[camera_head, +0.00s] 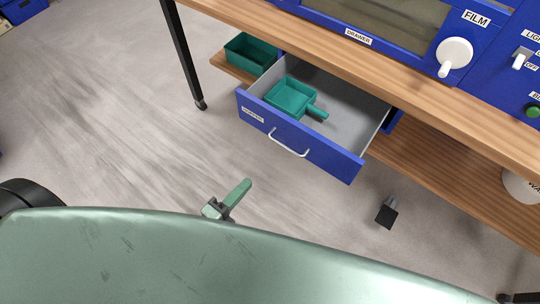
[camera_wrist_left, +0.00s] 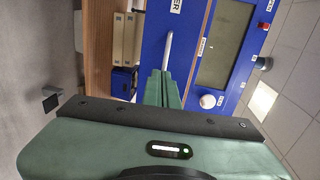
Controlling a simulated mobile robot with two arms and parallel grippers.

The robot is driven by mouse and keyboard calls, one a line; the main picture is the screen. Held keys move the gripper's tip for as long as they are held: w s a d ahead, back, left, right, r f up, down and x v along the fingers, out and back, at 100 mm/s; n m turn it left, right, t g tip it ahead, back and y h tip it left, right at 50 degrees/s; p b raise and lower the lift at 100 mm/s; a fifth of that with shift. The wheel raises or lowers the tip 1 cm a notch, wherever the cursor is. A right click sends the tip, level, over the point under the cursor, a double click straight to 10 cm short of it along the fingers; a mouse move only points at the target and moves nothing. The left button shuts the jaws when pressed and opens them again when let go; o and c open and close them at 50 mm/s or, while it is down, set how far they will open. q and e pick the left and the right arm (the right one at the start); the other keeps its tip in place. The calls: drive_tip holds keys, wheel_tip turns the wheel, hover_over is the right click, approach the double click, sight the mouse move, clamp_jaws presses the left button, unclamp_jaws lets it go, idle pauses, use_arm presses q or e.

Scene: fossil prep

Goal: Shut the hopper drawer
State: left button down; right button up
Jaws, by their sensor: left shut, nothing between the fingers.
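The hopper drawer (camera_head: 318,152) stands pulled out from under the bench top in the head view. Its blue front carries a white bar handle (camera_head: 288,145) and a label at its left end. A green scoop (camera_head: 292,97) lies inside on the grey drawer floor. My left gripper (camera_head: 240,190) is shut and empty, in front of the drawer and apart from it in the head view. In the left wrist view its fingers (camera_wrist_left: 163,88) point towards the blue drawer front, close to the handle (camera_wrist_left: 168,52) in the picture. My right gripper is not in view.
A green bin (camera_head: 250,52) stands on the lower shelf left of the drawer. The wooden bench (camera_head: 335,52) bears a blue machine with a white knob (camera_head: 455,55). A small black block (camera_head: 387,213) is on the floor. A bench leg (camera_head: 182,55) stands left; floor there is clear.

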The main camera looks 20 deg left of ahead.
use_arm(q)
drive_tip(key=r+p+x, duration=0.1)
drive_tip(key=p+x, duration=0.1)
drive_tip(key=x, duration=1.1)
drive_tip(key=shift+w+p, duration=0.3)
drive_tip(key=shift+w, duration=0.05)
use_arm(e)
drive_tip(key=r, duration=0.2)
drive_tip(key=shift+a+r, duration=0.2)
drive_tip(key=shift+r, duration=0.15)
